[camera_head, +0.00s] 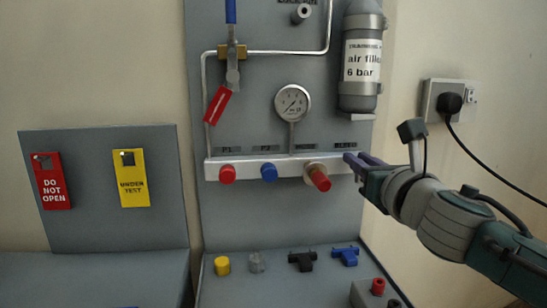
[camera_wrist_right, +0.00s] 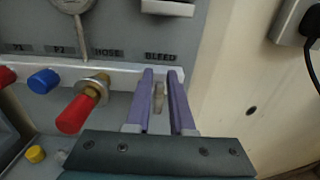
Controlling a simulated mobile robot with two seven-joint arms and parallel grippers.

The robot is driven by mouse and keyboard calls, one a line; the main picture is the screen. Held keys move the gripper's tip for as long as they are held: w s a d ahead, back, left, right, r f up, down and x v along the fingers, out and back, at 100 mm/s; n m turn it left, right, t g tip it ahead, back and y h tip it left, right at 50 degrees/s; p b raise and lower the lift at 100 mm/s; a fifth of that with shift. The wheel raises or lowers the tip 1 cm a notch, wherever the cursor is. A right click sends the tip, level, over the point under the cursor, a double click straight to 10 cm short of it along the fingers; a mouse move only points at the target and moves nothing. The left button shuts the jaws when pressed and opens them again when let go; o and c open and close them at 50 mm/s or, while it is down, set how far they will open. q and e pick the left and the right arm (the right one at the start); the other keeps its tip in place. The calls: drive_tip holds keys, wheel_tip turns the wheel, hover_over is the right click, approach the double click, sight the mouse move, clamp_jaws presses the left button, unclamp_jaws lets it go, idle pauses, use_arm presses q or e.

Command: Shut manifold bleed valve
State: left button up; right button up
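The white manifold bar (camera_head: 250,165) runs across the grey panel, with its BLEED label at the right end. In the right wrist view, a small grey-brown bleed valve knob (camera_wrist_right: 159,97) sits below the BLEED label (camera_wrist_right: 160,57). My right gripper (camera_wrist_right: 161,76) is open, with one purple finger on each side of the knob. The knob is close to the left finger; contact is unclear. In the head view my right gripper (camera_head: 358,160) is at the bar's right end and hides the knob. My left gripper is not in view.
A red hose fitting (camera_head: 318,178), a blue knob (camera_head: 269,172) and a red knob (camera_head: 227,174) line the bar to the left. A gauge (camera_head: 292,103) and an air bottle (camera_head: 361,65) are above. Several loose parts lie on the shelf below. A plugged socket (camera_head: 447,101) is at right.

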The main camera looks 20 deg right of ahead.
clamp_jaws()
